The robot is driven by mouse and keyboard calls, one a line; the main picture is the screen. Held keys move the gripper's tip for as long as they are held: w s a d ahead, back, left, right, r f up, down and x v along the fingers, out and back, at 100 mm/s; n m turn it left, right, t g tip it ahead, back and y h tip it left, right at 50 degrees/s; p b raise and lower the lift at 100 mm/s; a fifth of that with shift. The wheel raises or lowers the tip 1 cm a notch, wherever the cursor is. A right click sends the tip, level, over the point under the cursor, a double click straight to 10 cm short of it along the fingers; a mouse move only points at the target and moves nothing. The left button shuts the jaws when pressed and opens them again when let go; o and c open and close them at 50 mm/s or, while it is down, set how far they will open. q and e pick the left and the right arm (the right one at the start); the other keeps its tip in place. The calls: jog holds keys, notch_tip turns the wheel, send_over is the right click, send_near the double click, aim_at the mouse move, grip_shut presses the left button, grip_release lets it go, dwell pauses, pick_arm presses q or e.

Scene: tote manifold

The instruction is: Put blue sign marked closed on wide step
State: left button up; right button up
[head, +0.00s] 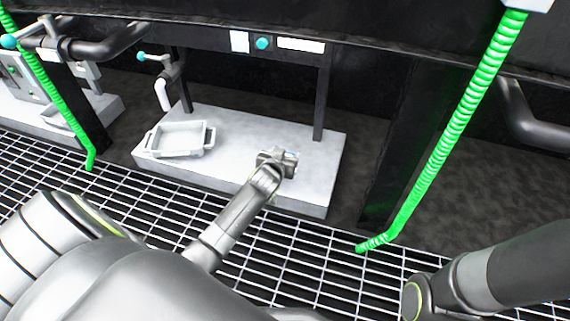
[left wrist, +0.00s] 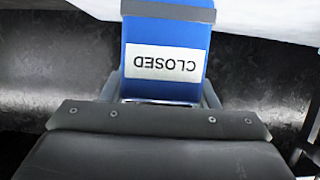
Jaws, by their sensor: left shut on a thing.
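The blue sign (left wrist: 165,45) carries a white label reading CLOSED, upside down in the left wrist view. My left gripper (left wrist: 163,98) is shut on it. In the head view, my left gripper (head: 278,160) is over the right part of the wide light-grey step (head: 235,150), and only a small bit of the sign shows beyond it. Whether the sign touches the step I cannot tell. My right arm shows at the lower right of the head view, but its gripper is out of the frame.
A grey tray with handles (head: 180,139) sits on the left part of the step. A white-spouted tap (head: 162,92) is behind it. Green hoses (head: 455,130) hang at both sides. A metal grating (head: 310,255) is the floor in front. Black posts stand behind the step.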

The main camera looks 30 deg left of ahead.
pick_arm(q)
notch_tip(320, 180, down, 4)
jog(key=shift+r+b, duration=0.25)
jog(key=shift+b, duration=0.95)
jog(key=shift+r, duration=0.1)
jog(key=o, duration=1)
